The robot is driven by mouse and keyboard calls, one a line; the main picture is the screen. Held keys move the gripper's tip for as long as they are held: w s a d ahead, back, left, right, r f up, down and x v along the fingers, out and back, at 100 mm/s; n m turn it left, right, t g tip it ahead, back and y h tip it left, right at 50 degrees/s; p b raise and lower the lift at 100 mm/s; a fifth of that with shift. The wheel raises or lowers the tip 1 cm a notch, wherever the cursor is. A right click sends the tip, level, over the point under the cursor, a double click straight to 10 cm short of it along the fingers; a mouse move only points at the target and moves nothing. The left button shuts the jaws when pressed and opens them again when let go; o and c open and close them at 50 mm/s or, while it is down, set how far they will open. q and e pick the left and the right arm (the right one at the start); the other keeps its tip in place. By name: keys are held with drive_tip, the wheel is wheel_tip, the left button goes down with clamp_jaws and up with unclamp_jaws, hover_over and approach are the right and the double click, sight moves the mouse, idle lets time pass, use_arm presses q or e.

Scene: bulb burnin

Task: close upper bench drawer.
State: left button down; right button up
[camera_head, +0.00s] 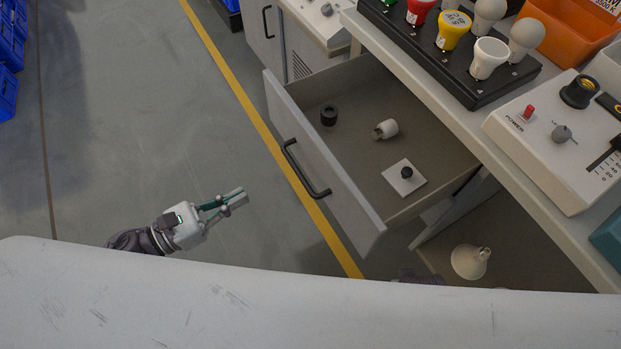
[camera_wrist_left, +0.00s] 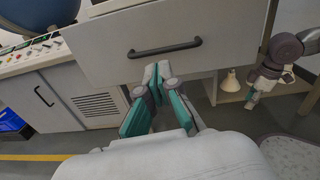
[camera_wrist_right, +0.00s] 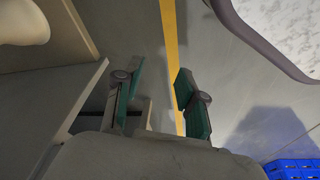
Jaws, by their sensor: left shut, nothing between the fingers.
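The upper bench drawer (camera_head: 425,165) is pulled out from the bench in the head view. Its grey front panel (camera_head: 330,155) has a black bar handle (camera_head: 304,172). Inside lie a black ring, a small white cylinder and a white square with a black knob. My left gripper (camera_head: 238,196) is shut and empty, in front of the drawer and apart from its front. In the left wrist view its fingertips (camera_wrist_left: 157,72) point toward the drawer front (camera_wrist_left: 215,25), below the handle (camera_wrist_left: 165,49) in the picture. My right gripper (camera_wrist_right: 156,82) is open and empty in the right wrist view.
Above the drawer, the benchtop (camera_head: 425,75) holds a black bulb rack (camera_head: 455,70), a white tester box (camera_head: 555,140) and an orange bin (camera_head: 565,35). A bulb (camera_head: 470,261) stands below the drawer.

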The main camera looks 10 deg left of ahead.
use_arm(q)
drive_tip(key=d+m, duration=0.1)
drive_tip(key=p, duration=0.2)
approach(315, 163)
drive_tip(key=shift+h, duration=0.3)
drive_tip(key=x, duration=0.6)
drive_tip(key=shift+w+r, duration=0.1)
drive_tip(key=shift+w, duration=0.05)
drive_tip(key=shift+w+d, duration=0.35)
drive_tip(key=shift+d, duration=0.2)
use_arm(e)
wheel_tip(315, 163, down, 6)
drive_tip(key=s, duration=0.3)
drive_tip(key=shift+d+r, duration=0.2)
